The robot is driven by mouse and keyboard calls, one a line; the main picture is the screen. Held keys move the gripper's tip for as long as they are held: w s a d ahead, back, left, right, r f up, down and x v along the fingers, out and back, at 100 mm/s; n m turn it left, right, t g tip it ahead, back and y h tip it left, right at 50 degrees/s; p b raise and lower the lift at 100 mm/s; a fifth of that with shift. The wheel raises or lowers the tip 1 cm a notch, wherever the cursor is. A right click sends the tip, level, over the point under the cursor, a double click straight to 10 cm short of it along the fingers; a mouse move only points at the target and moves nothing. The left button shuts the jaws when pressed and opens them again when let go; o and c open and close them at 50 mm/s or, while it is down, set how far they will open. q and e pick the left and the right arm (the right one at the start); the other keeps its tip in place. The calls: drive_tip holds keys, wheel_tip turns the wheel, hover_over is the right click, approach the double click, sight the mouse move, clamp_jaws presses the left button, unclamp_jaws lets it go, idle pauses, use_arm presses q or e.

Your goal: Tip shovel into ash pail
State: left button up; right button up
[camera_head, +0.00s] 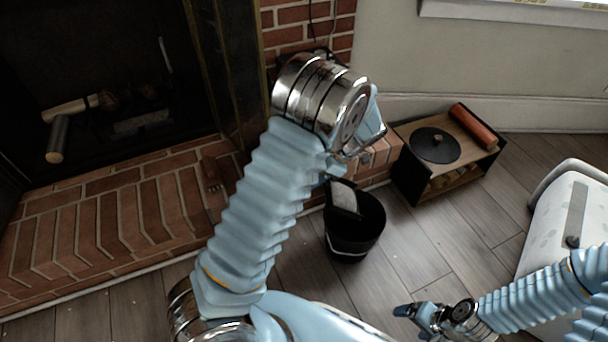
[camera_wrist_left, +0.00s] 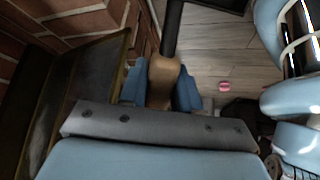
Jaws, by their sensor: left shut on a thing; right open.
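The black ash pail (camera_head: 368,232) stands on the wood floor in front of the brick hearth. The shovel's black pan (camera_head: 352,213) is over the pail's left side, with a pale grey load (camera_head: 343,193) on it. I cannot tell whether the pan touches the rim. My left gripper (camera_wrist_left: 160,90) is shut on the shovel's brown wooden handle (camera_wrist_left: 164,72) in the left wrist view; the dark shaft (camera_wrist_left: 173,27) runs away from it. In the head view my left arm mostly hides that gripper and the handle. My right gripper (camera_head: 424,317) is open and empty at the lower right.
The brick hearth (camera_head: 100,230) and dark firebox with logs (camera_head: 72,110) are at the left. A wooden box (camera_head: 407,165) with a round black lid (camera_head: 435,146) and a reddish roll (camera_head: 473,127) stands right of the pail. A white patterned piece (camera_head: 570,215) is at the far right.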

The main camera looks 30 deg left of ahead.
use_arm(q)
drive_tip(key=w+d+r+y+p, duration=0.1)
drive_tip(key=d+r+g+y+p, duration=0.1)
drive_tip(key=shift+w+d+r, duration=0.35)
drive_tip(key=shift+d, duration=0.05)
drive_tip(key=w+d+r+g+y, duration=0.1)
drive_tip(key=w+d+g+y, duration=0.1)
drive_tip(key=d, duration=0.3)
drive_tip(key=shift+w+r+y+b, duration=0.35)
drive_tip(key=shift+w+r+y, duration=0.1)
drive_tip(key=shift+y, duration=0.35)
drive_tip(key=shift+f, duration=0.1)
idle(1.1)
